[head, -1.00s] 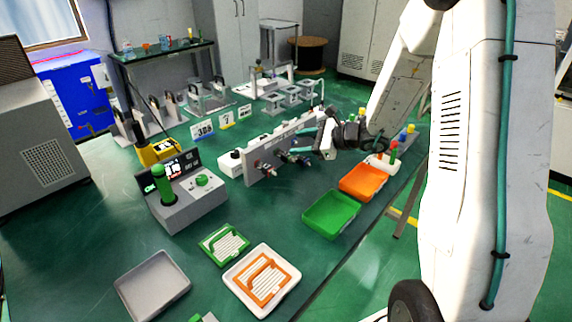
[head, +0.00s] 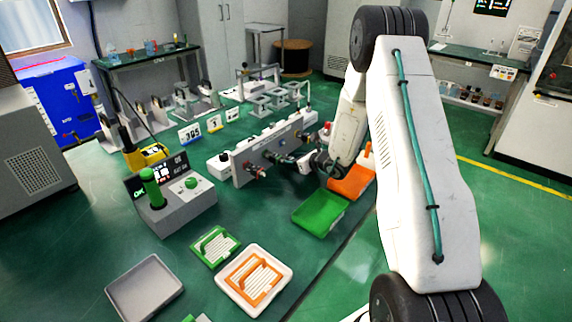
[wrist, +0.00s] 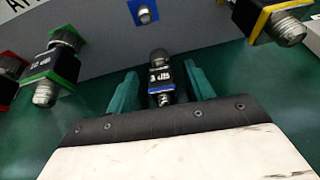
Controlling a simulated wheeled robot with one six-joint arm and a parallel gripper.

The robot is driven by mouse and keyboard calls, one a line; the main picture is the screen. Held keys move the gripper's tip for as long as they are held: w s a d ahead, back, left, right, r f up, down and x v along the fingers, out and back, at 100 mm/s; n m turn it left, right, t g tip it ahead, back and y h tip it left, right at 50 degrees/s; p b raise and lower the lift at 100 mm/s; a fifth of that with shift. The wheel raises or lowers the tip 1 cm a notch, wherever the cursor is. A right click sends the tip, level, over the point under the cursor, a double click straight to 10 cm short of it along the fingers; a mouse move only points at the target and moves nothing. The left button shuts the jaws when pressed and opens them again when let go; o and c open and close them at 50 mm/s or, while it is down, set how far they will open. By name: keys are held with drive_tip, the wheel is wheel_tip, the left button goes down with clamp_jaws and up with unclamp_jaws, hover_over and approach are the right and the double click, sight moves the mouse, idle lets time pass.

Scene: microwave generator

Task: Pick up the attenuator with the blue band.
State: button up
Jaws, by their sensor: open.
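The attenuator with the blue band (wrist: 160,82) has a dark body with white lettering. In the wrist view it stands out between the two teal fingers of my gripper (wrist: 159,74), which are open with a gap on each side of it. The grey panel (wrist: 200,45) is behind it, with a blue-edged port (wrist: 144,12) above. I cannot tell what the attenuator rests on. In the head view my gripper is at the right end of the panel (head: 244,166), and my arm partly hides that area.
In the wrist view, a green-banded attenuator (wrist: 58,64) and a red-edged one (wrist: 8,78) are at left, a yellow-banded one (wrist: 272,20) at upper right. In the head view, a green tray (head: 320,213) and an orange tray (head: 352,183) lie near the table's right edge.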

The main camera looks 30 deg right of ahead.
drive_tip(key=shift+w+a+f, duration=0.2)
drive_tip(key=shift+w+f, duration=0.05)
drive_tip(key=shift+w, duration=0.3)
drive_tip(key=c, duration=1.1)
drive_tip(key=shift+r, duration=0.1)
drive_tip(key=shift+c, duration=0.2)
